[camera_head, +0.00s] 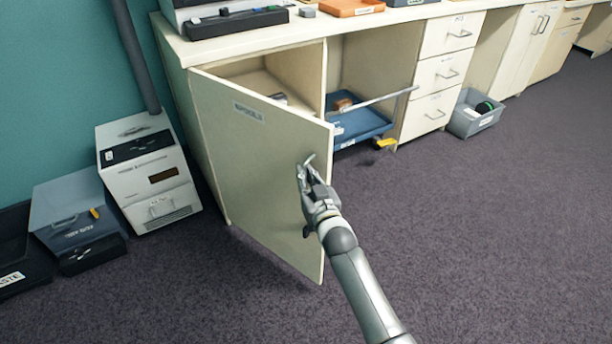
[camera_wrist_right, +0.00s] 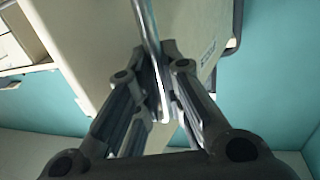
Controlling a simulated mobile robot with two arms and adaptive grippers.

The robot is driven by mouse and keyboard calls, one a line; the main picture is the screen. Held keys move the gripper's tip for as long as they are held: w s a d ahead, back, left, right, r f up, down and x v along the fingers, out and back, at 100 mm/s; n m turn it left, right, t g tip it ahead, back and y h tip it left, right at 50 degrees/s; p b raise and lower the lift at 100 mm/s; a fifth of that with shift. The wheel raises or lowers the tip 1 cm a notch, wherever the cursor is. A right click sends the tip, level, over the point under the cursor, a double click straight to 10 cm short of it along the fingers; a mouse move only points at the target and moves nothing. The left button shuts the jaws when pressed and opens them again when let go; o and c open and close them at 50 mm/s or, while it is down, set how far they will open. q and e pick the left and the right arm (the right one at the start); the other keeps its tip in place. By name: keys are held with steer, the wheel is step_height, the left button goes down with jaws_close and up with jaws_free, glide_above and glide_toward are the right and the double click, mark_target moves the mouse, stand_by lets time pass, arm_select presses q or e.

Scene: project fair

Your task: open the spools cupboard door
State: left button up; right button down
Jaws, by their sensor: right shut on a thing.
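The cupboard door (camera_head: 245,165) is a cream panel with a small label (camera_head: 249,112) that seems to read "SPOOLS". It stands swung well out from the cabinet, and part of the inside (camera_head: 262,84) shows above it. My right gripper (camera_head: 306,174) is at the door's outer face, near its free edge, shut on the metal bar handle (camera_head: 308,160). In the right wrist view the handle (camera_wrist_right: 148,28) runs between the fingers of the gripper (camera_wrist_right: 155,85), with the door panel (camera_wrist_right: 100,40) behind. My left gripper is not in view.
A white machine (camera_head: 150,175) and a grey-blue box (camera_head: 75,208) stand on the floor left of the door. A blue tray (camera_head: 362,126) lies in the open bay to the right. A grey bin (camera_head: 474,116) stands by the drawers (camera_head: 440,72). The carpet (camera_head: 480,230) at right is clear.

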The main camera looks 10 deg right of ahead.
steer(key=c, duration=1.5)
jaws_free()
steer(key=v, duration=1.2)
